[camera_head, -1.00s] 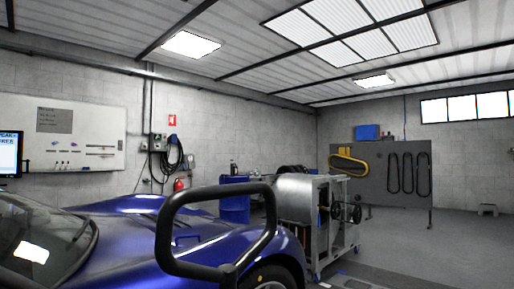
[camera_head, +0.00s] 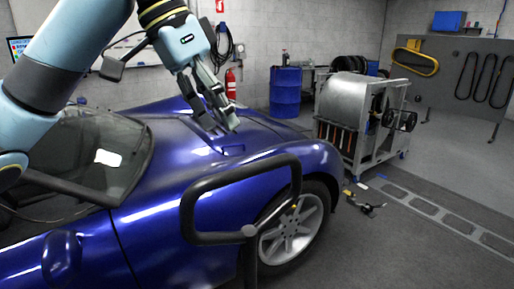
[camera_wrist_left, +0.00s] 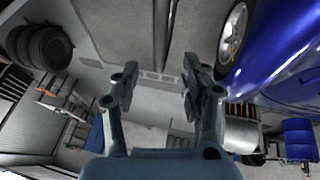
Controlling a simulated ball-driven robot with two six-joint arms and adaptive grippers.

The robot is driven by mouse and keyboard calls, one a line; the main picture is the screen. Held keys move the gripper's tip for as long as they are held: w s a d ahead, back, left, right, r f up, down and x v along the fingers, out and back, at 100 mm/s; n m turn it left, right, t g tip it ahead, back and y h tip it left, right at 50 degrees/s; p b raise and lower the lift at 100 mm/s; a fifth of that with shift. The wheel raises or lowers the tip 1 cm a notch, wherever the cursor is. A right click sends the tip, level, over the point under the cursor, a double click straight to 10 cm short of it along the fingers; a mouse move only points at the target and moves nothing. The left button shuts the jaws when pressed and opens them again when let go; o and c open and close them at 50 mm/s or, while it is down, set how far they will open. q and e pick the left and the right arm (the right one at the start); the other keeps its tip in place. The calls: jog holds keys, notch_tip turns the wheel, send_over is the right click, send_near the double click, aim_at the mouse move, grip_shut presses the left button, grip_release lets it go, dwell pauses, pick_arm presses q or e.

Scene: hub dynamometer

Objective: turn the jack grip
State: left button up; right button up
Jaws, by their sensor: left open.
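A black rounded loop handle, which looks like the jack grip (camera_head: 240,157), stands on a dark post in front of the blue car in the head view. Its post runs down out of the bottom of the picture. My left gripper (camera_head: 219,122) shows over the car's bonnet, above the loop in the picture, with its fingers pointing down. It is open and empty, and appears apart from the loop. In the left wrist view the open fingers (camera_wrist_left: 160,80) have nothing between them but floor behind. The loop cannot be made out there. My right gripper is not in view.
The blue car (camera_head: 170,215) fills the left and middle. A metal roller cart (camera_head: 345,105) stands at the right, with a blue drum (camera_head: 285,95) beside it. A small dark item (camera_head: 368,208) lies on the floor. Open floor extends at the right.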

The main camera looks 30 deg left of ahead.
pick_arm(q)
jog(key=x, duration=0.9)
jog(key=shift+w+f, duration=0.1)
jog(key=shift+f, duration=0.15)
grip_shut()
